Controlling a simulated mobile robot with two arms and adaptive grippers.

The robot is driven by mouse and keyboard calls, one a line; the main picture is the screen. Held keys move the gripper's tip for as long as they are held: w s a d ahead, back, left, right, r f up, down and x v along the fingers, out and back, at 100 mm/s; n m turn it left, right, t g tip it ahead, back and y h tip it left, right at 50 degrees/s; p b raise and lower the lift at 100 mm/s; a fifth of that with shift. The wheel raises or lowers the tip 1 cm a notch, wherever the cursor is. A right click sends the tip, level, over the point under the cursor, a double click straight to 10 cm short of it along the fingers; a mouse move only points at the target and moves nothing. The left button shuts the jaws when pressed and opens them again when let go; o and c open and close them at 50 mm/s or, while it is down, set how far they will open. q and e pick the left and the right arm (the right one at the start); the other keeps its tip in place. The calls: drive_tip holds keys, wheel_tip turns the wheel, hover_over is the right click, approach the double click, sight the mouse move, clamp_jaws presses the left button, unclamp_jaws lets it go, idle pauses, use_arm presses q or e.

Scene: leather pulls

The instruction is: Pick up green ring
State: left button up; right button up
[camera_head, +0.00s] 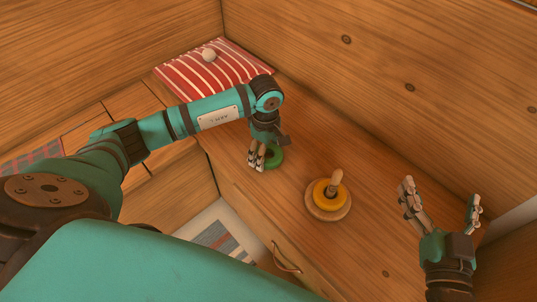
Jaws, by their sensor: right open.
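The green ring (273,158) lies on the wooden counter, partly hidden by my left gripper (257,160). My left gripper points down at the ring's left side, its fingertips at or very near it. I cannot tell whether the fingers touch the ring or how far apart they are. My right gripper (440,205) is open and empty at the right, fingers pointing up in the picture, well apart from the ring.
A wooden peg stand (336,177) with a yellow ring (321,192) around its peg stands right of the green ring. A striped red cushion (185,73) with a pale round object (209,55) lies behind. Wooden walls close the back. A drawer handle (286,258) is in front.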

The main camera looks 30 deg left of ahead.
use_arm(q)
drive_tip(key=c, duration=0.3)
